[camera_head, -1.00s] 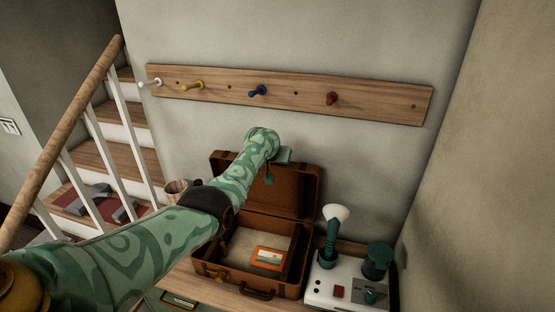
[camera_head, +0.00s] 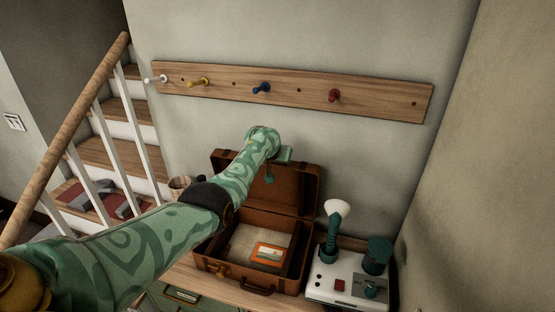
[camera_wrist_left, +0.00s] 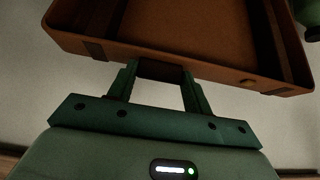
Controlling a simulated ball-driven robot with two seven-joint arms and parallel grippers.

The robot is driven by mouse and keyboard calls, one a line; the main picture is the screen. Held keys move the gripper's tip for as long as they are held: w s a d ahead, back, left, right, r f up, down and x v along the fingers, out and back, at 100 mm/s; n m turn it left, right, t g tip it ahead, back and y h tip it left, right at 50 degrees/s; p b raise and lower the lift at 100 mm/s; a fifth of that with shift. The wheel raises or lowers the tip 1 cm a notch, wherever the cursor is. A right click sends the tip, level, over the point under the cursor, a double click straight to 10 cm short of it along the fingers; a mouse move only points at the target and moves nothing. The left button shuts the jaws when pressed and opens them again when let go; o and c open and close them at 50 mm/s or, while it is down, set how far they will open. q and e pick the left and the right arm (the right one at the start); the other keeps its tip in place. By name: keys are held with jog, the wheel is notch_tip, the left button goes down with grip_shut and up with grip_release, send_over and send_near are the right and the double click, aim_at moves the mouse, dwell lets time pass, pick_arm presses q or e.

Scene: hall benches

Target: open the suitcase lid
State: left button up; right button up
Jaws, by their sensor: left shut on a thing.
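The brown suitcase (camera_head: 213,262) stands open on a wooden bench against the wall. Its lid (camera_head: 300,196) is raised, close to upright, and the inside of the base shows. The lid's inside also shows in the left wrist view (camera_wrist_left: 185,35). My left gripper (camera_wrist_left: 160,75) is at the lid's edge, its two fingers on either side of a dark piece there, shut on it. In the head view my left gripper (camera_head: 272,165) is partly hidden behind my own arm at the lid's top. My right gripper is in neither view.
An orange-framed card (camera_head: 267,253) and a pale flat item lie in the suitcase base. A white box with a joystick (camera_head: 340,285) stands close on the right. A peg rail (camera_head: 300,90) is on the wall above. A staircase railing (camera_head: 75,130) is at the left.

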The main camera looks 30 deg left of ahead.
pick_arm(q)
jog(key=shift+w+r, duration=0.1)
jog(key=shift+r, duration=0.1)
jog(key=o, duration=1.4)
jog(key=shift+a, duration=0.1)
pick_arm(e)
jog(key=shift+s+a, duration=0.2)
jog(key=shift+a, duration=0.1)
pick_arm(q)
jog(key=p+v, duration=0.5)
jog(key=v, duration=1.1)
jog(key=shift+s, duration=0.3)
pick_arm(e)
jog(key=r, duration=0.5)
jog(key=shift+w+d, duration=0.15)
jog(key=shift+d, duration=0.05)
